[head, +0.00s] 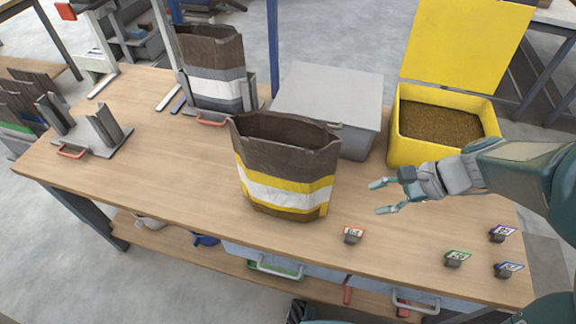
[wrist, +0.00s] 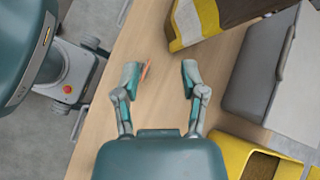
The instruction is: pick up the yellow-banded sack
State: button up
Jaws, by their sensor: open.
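The yellow-banded sack (head: 285,170) stands upright on the wooden table in the head view. It is brown with a white band edged in yellow, and its top is open. In the wrist view a corner of it (wrist: 197,22) shows at the top, beyond the fingertips. My gripper (head: 380,197) is open and empty, to the right of the sack and apart from it. In the wrist view the two fingers of my gripper (wrist: 161,72) are spread with bare table between them.
A yellow bin (head: 395,140) of brown pellets and a grey box (head: 330,92) stand behind. A grey-banded sack (head: 212,88) sits in a holder at back left. An empty holder (head: 100,130) is at left. Several small tags, one orange-edged (head: 353,234), lie along the front right.

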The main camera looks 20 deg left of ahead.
jog(key=w+a+f+m+y, duration=0.1)
jog(key=w+f+m+y, duration=0.35)
jog(key=w+m, duration=0.2)
jog(key=x, duration=1.1)
jog(key=shift+w+t, duration=0.2)
jog(key=shift+t, duration=0.2)
jog(key=shift+a, duration=0.15)
grip_shut()
